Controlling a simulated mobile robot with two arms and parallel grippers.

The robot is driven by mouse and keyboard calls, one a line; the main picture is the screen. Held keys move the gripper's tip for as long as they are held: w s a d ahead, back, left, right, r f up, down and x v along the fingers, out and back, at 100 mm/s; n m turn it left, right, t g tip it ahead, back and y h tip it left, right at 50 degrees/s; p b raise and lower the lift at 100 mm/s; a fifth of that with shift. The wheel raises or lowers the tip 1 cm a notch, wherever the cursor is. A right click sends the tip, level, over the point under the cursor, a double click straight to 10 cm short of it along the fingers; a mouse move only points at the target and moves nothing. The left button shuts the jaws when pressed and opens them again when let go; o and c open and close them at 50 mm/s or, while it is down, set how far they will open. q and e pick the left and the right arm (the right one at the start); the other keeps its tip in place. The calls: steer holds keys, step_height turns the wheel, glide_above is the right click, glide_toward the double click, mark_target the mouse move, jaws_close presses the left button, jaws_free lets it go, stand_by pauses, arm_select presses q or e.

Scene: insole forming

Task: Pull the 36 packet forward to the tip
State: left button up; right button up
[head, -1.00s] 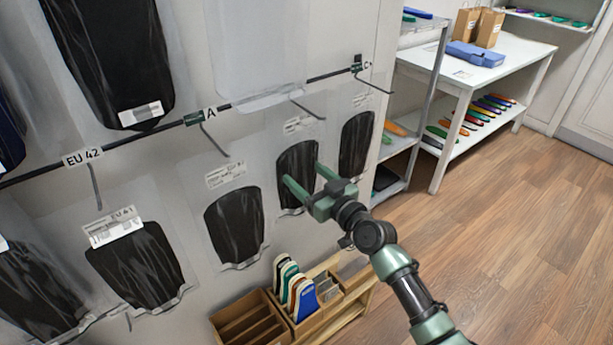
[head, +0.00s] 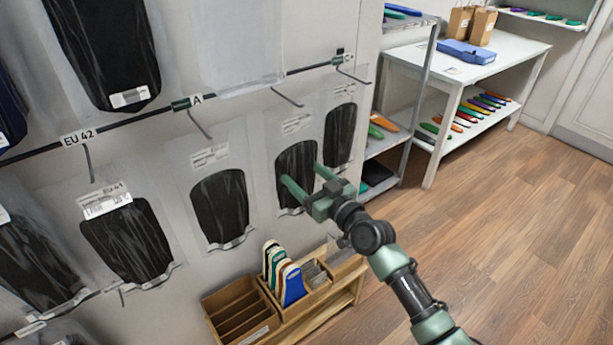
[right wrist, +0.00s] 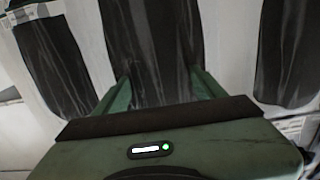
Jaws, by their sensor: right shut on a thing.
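My right gripper (head: 306,180) is shut on a dark packet (head: 296,163) in a clear sleeve with a white label. The packet hangs at the tip end of a wall hook (head: 287,97). In the right wrist view the dark packet (right wrist: 155,50) stands between the two green fingers (right wrist: 160,90). The size on its label is too small to read. Whether the sleeve is still on the hook's tip cannot be told. My left gripper is not in view.
A similar packet (head: 340,135) hangs close on the right and another (head: 220,207) on the left. A packet labelled like EU 41 (head: 127,243) hangs further left. A wooden box with insoles (head: 285,285) stands below. Open floor (head: 500,220) lies to the right.

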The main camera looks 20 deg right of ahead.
steer(key=shift+w, duration=0.15)
steer(key=o, duration=1.5)
steer(key=v, duration=0.8)
steer(key=shift+b, duration=0.4)
